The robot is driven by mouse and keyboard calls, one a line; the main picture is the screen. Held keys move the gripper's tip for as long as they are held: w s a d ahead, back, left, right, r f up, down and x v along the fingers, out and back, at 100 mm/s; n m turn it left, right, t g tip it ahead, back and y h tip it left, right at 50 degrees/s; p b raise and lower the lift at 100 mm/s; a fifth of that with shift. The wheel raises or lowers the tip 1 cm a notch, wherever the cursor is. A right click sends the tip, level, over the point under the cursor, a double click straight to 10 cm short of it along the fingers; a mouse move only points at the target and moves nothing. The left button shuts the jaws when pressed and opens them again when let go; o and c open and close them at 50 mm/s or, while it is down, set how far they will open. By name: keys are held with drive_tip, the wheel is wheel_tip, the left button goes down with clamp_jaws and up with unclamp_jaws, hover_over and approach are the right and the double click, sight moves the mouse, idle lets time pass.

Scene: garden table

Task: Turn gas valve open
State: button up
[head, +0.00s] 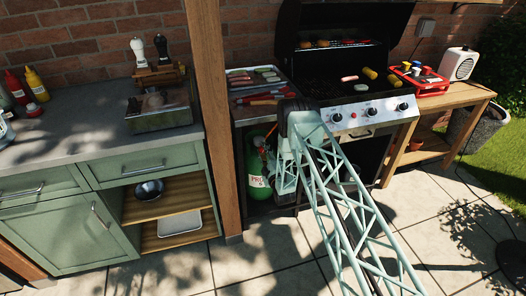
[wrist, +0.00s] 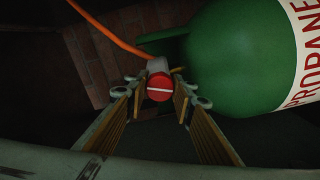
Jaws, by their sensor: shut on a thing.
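The gas valve is a round red knob (wrist: 160,87) with a white bar across its face, in the middle of the wrist view. It sits on a grey fitting at the top of the green propane tank (wrist: 235,55). The tank also stands under the grill's side shelf in the head view (head: 257,174). My gripper (wrist: 158,100) has one finger on each side of the red knob and is shut on it. The white bar lies nearly level, slightly tilted. In the head view my arm hides the gripper's fingertips and the valve.
An orange hose (wrist: 108,32) runs to the valve. The grill (head: 350,90) stands above, with food on its grate. A wooden post (head: 216,110) and a green cabinet (head: 150,165) stand left of the tank. A wooden side table (head: 440,120) is at the right. The paved floor in front is open.

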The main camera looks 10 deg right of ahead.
drive_tip(key=shift+n, duration=1.9)
drive_tip(key=o, duration=0.9)
drive_tip(key=shift+m, duration=0.8)
